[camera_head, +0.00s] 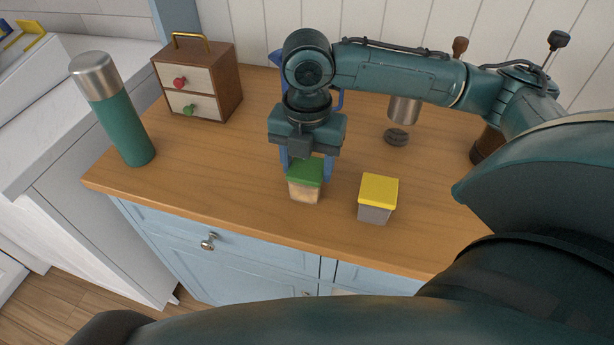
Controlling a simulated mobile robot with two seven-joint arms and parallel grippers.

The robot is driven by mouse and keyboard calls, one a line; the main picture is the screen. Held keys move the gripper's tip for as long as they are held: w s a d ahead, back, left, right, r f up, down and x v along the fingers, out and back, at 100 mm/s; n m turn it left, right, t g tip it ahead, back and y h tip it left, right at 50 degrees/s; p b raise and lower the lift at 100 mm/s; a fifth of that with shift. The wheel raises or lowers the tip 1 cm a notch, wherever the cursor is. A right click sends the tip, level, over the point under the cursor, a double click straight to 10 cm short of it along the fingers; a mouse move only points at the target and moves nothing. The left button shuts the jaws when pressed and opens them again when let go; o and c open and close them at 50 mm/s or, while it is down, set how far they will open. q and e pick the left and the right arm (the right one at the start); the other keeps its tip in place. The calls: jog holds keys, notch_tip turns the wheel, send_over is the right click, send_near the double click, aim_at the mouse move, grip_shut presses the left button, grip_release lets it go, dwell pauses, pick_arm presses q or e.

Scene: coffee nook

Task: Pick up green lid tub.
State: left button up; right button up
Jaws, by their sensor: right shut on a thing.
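The green lid tub (306,182) has a green lid and a tan, see-through-looking body. It is near the front edge of the wooden counter, left of the yellow lid tub. My right gripper (306,168) comes down from above with its blue fingers on either side of the green lid, shut on the tub. Whether the tub's base touches the counter I cannot tell. My left gripper is not in view.
A yellow lid tub (376,198) stands close by on the right. A small drawer box (197,80) and a green flask (118,115) stand at the left. The counter (230,165) is bare left of the green lid tub.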

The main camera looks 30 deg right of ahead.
jog(key=c, duration=0.4)
jog(key=shift+o, duration=0.2)
